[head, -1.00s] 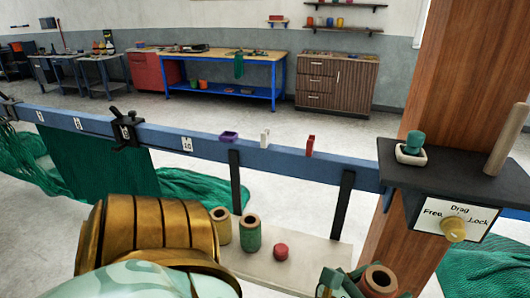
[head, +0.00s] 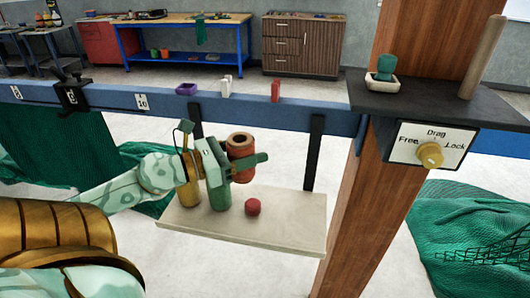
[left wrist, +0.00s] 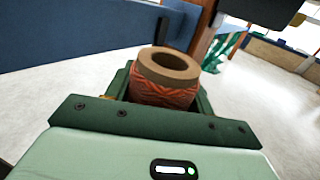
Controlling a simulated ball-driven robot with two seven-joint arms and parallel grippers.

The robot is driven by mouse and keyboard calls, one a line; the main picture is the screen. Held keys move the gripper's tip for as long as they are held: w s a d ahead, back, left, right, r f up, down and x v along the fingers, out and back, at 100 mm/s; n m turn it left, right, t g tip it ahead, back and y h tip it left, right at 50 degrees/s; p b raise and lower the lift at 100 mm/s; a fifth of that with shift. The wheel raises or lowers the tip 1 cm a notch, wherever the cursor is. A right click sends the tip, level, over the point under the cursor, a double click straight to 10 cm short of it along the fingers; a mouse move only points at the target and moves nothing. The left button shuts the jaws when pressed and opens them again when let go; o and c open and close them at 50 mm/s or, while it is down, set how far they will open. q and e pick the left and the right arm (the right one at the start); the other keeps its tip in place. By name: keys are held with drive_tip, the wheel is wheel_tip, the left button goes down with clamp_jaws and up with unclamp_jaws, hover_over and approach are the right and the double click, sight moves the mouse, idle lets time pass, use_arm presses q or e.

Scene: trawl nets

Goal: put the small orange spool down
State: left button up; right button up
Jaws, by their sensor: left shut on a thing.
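The small orange spool (head: 240,144), a brown-orange tube with an open top, is held upright in my left gripper (head: 243,161). In the left wrist view the spool (left wrist: 165,90) sits between the dark green fingers (left wrist: 160,98), its wound thread showing. In the head view the gripper holds it above the back part of the pale shelf board (head: 290,226), apart from the board. A green spool (head: 219,195) and a yellow spool (head: 189,192) stand on the board to the left, partly hidden by my gripper. My right gripper is not in view.
A small red round piece (head: 252,207) lies on the board in front of the held spool. A blue rail (head: 235,106) runs behind, with a dark support post (head: 313,155). A wooden column (head: 365,215) stands at right.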

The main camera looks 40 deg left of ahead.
use_arm(q)
drive_tip(key=w+d+f+b, duration=0.1)
drive_tip(key=w+d+f, duration=0.1)
drive_tip(key=d+f, duration=0.1)
drive_tip(key=w+d+f+b, duration=0.1)
drive_tip(key=w+d+f, duration=0.2)
drive_tip(key=d+f, duration=0.1)
drive_tip(key=w+d+f+b, duration=0.1)
drive_tip(key=w+d+f, duration=0.2)
drive_tip(key=f, duration=0.3)
drive_tip(key=shift+d+b, duration=0.2)
drive_tip(key=shift+b, duration=0.15)
drive_tip(key=shift+r, duration=0.2)
drive_tip(key=shift+f, duration=0.15)
drive_tip(key=o, duration=1)
